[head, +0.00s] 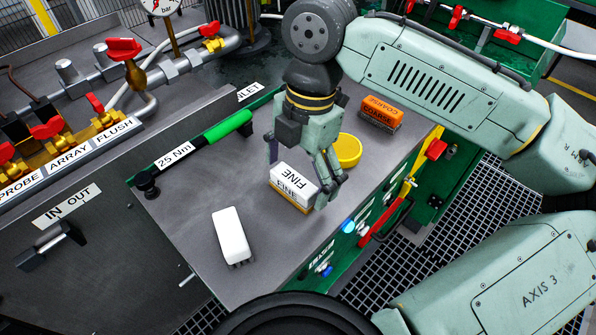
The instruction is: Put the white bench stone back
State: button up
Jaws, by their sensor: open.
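A white block marked FINE (291,181), with a yellowish lower layer, sits on the grey bench top (185,215). It appears to be the white bench stone. My gripper (304,175) is open and points down over this block, with fingers at its left and right sides. The right fingers hide part of the block's right end. I cannot tell whether the fingers touch it. An orange block marked COARSE (381,114) sits farther back on the bench.
A plain white block (230,236) lies at the front left. A yellow round dish (347,150) is close behind my gripper. A green-handled torque wrench (221,128) lies along the back-left edge. A red-handled lever (383,222) is at the right edge. The front-middle bench is clear.

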notch_tip(320, 180, up, 12)
jog(key=w+d, duration=0.1)
jog(key=shift+d, duration=0.15)
jog(key=shift+w, duration=0.1)
dwell(0.5)
